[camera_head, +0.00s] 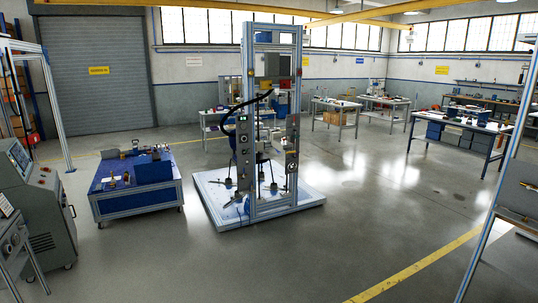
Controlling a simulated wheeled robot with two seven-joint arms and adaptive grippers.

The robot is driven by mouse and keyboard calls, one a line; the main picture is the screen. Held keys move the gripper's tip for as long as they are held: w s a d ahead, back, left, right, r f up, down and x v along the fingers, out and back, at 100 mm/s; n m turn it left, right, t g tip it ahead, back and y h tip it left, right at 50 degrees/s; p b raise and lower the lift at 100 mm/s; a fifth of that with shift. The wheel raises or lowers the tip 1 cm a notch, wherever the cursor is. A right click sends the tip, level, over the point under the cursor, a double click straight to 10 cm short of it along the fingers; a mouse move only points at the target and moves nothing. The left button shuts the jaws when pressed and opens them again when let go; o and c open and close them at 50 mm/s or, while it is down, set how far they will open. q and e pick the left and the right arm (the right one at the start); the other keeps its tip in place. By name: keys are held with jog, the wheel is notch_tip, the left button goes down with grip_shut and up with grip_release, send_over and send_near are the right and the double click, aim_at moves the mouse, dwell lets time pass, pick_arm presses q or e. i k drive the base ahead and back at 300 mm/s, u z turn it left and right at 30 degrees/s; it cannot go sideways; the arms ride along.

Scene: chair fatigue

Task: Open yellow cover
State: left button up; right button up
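I cannot make out a yellow cover for certain in the head view. A grey control console (40,215) stands at the left edge, with a tilted screen (20,158) and small red controls on its upper panel. A second panel (12,240) stands nearer to me at the lower left and is cut off by the frame. A tall chair test frame (248,120) stands on a pale base plate (290,205) near the middle, with small controls on its uprights. Neither of my grippers shows.
A blue cart (140,203) with small items stands between the console and the test frame. Workbenches (462,125) line the back and right. Metal posts stand at the left and right edges. The grey floor (370,225) in front and to the right is clear.

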aim_at(264, 84)
jog(key=u, duration=0.45)
jog(key=i, duration=1.7)
jog(key=u, duration=0.35)
jog(key=i, duration=1.9)
jog(key=z, duration=0.85)
jog(key=i, duration=1.5)
jog(key=z, duration=0.6)
